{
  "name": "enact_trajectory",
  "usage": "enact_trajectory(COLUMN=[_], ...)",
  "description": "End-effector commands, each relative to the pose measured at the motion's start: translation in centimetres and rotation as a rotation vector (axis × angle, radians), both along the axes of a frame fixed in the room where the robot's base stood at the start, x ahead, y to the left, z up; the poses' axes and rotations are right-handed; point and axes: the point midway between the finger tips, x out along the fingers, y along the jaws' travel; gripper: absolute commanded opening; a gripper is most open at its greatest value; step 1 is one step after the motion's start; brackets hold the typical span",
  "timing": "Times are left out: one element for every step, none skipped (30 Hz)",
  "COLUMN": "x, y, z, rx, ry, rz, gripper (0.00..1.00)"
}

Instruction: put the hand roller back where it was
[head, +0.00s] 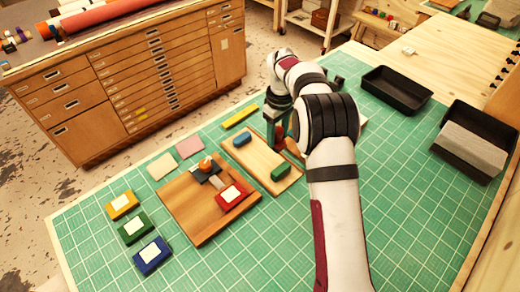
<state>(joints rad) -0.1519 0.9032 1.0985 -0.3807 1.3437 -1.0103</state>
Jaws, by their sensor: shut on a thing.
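My gripper (278,137) points down at the right edge of a pale wooden board (262,161). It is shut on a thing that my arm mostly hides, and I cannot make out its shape. A brown patch (292,147) shows beside the fingers; it may be part of the hand roller, but I cannot tell. On the pale board lie a blue piece (242,139) and a green piece (281,172). No hand roller shows clearly elsewhere on the table.
A brown board (190,216) holds a dark block with an orange knob (205,165) and a red block (231,196). Yellow (122,205), green (135,229) and blue (152,256) blocks stand left. Black trays (396,90) (462,172) stand right. The front mat is clear.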

Motion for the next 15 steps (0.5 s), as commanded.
enact_trajectory(x=[0.4, 0.6, 0.9, 1.1, 1.2, 1.4, 1.4, 1.5, 1.5, 1.5, 1.4, 1.5, 1.5, 1.5, 1.5], y=[1.4, 2.2, 3.1, 3.6, 4.0, 4.5, 4.7, 4.9, 5.0, 5.0, 5.0, 5.0, 5.0, 5.0, 5.0], z=[-0.9, -1.4, -2.0, -2.3, -2.6, -2.8, -3.1, -3.4, -4.2, -4.9, -5.5, -6.2, -6.6, -6.9, -7.1], rx=[0.0, 0.0, 0.0, 0.001, 0.0, 0.001, 0.0, 0.0, 0.0, -0.001, 0.0, 0.001, 0.001, 0.002, 0.002], ry=[0.0, 0.001, 0.001, 0.001, 0.0, -0.001, 0.0, 0.0, 0.003, 0.002, 0.003, 0.002, 0.001, 0.001, -0.001], rz=[0.004, 0.004, 0.003, 0.002, 0.002, 0.002, 0.002, 0.001, 0.0, 0.001, 0.001, 0.002, 0.001, 0.001, 0.001], gripper=[0.0, 0.0, 0.0, 0.0, 0.0, 0.0, 0.0, 0.0, 0.0, 0.0, 0.0, 0.0, 0.0, 0.0, 0.0])
